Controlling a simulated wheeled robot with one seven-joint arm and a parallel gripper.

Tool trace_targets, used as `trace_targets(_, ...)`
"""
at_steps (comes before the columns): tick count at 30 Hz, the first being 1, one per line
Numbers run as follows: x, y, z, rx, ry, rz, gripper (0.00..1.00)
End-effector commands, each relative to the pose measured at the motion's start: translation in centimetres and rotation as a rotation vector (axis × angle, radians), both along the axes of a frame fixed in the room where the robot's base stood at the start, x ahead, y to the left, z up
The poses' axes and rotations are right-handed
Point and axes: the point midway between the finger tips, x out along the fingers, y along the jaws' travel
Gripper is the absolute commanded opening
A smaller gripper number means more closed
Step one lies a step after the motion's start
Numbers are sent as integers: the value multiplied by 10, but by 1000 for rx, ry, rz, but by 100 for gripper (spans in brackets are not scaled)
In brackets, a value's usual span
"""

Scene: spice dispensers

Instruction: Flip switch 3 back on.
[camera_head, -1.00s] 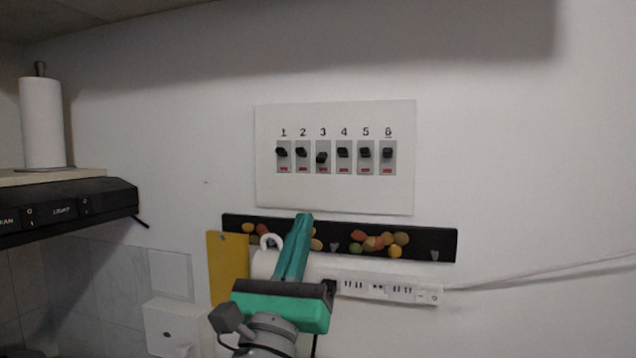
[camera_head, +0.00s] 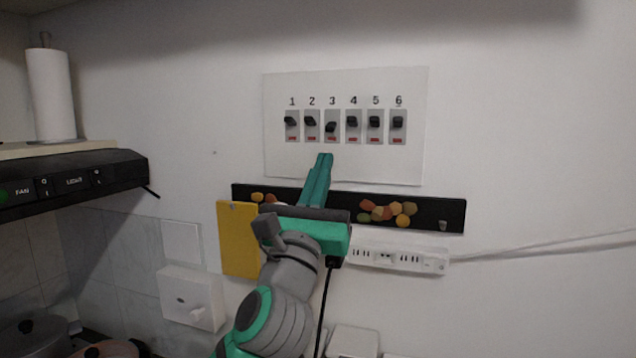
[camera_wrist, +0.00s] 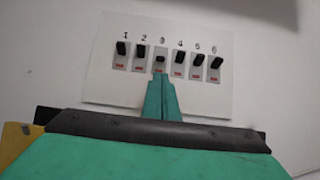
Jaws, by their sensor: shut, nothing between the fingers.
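The white switch panel (camera_head: 345,165) is on the wall with switches numbered 1 to 6. Switch 3 (camera_head: 331,127) has its black lever lower than the levers on either side of it. Switch 3 also shows in the wrist view (camera_wrist: 160,60), straight above the fingertips. My green gripper (camera_head: 325,156) is shut and empty. Its fingertips are below switch 3, over the lower part of the panel in the picture. In the wrist view my gripper (camera_wrist: 163,78) points up at switch 3. I cannot tell whether the fingertips touch the panel.
Switch 2 (camera_head: 311,123) and switch 4 (camera_head: 353,124) stand close on each side, levers up. Below the panel are a black strip with painted shapes (camera_head: 390,211), a power strip (camera_head: 395,259) and a yellow board (camera_head: 238,240). A black range hood (camera_head: 75,183) is at left.

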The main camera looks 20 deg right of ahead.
Motion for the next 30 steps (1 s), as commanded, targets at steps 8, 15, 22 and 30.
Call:
trace_targets(8,25,-17,23,-1,-2,-1,0)
trace_targets(15,31,-21,28,0,-1,1,0)
trace_targets(22,31,-21,28,0,-1,1,0)
trace_targets(30,27,-28,30,13,14,-10,0)
